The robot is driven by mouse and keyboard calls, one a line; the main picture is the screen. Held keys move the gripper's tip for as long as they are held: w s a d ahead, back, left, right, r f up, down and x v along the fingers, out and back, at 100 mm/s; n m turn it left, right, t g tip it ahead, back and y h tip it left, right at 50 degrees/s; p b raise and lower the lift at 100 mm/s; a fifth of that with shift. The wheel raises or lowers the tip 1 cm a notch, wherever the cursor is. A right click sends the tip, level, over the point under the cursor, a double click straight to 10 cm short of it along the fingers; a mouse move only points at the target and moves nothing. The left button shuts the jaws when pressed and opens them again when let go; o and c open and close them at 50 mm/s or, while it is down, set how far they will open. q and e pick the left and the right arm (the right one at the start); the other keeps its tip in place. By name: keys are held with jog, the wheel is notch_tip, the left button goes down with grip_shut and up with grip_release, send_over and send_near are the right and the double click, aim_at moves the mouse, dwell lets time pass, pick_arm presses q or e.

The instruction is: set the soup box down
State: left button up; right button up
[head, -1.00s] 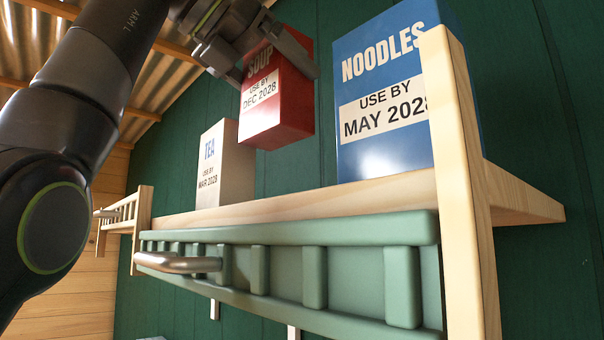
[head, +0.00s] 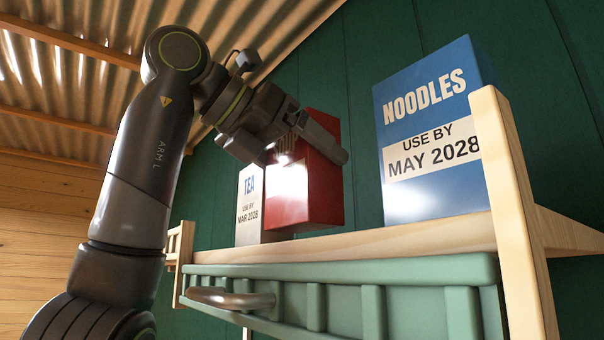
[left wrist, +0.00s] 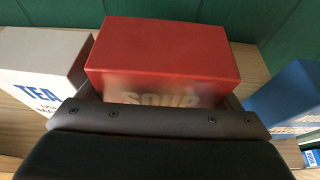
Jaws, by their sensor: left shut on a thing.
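The red soup box (head: 325,190) is upright between the tea box and the noodles box, over the wooden shelf (head: 400,240). Its lower edge is close to the shelf's front edge; I cannot tell whether it touches the board. My left gripper (head: 302,140) is shut on the upper part of the soup box, with one finger across its right side. In the left wrist view the red top of the soup box (left wrist: 165,45) sits between the fingers, its SOUP lettering partly covered. My right gripper is not in view.
The white tea box (head: 248,205) stands close at the left, partly behind the soup box. The blue noodles box (head: 430,135) stands at the right with a gap between. A wooden post (head: 512,200) rises at right. A green front with a metal handle (head: 230,298) is below.

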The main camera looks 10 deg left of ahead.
pick_arm(q)
jog(key=shift+w+d+f, duration=0.1)
jog(key=shift+w+f, duration=0.1)
jog(key=shift+f, duration=0.35)
jog(key=shift+w+d+f, duration=0.1)
jog(key=shift+w+f, duration=0.05)
jog(key=shift+f, duration=0.35)
jog(key=shift+a, duration=0.1)
jog(key=shift+s, duration=0.2)
jog(key=shift+s+f, duration=0.1)
jog(key=shift+f, duration=0.05)
jog(key=o, duration=0.8)
jog(key=shift+o, duration=0.4)
jog(key=shift+w, duration=0.2)
